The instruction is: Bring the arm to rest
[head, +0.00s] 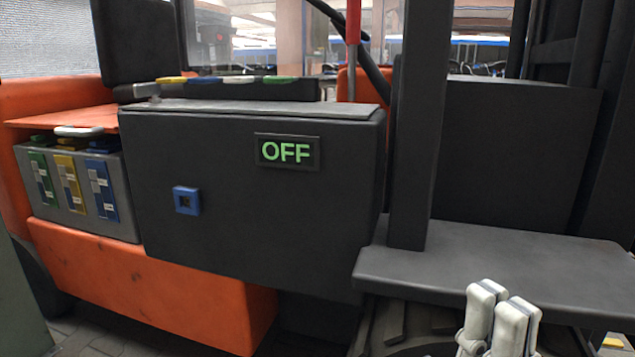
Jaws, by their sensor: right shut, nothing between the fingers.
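My right gripper (501,312) shows at the bottom right of the head view. Its two pale fingers point up and lie close together, shut with nothing between them. It is in front of the dark grey step plate (520,268) and touches nothing that I can see. The rest of the right arm is mostly below the picture edge. My left gripper is not in view.
A grey case (75,190) with green, yellow and blue modules sits left on the orange body (150,290).

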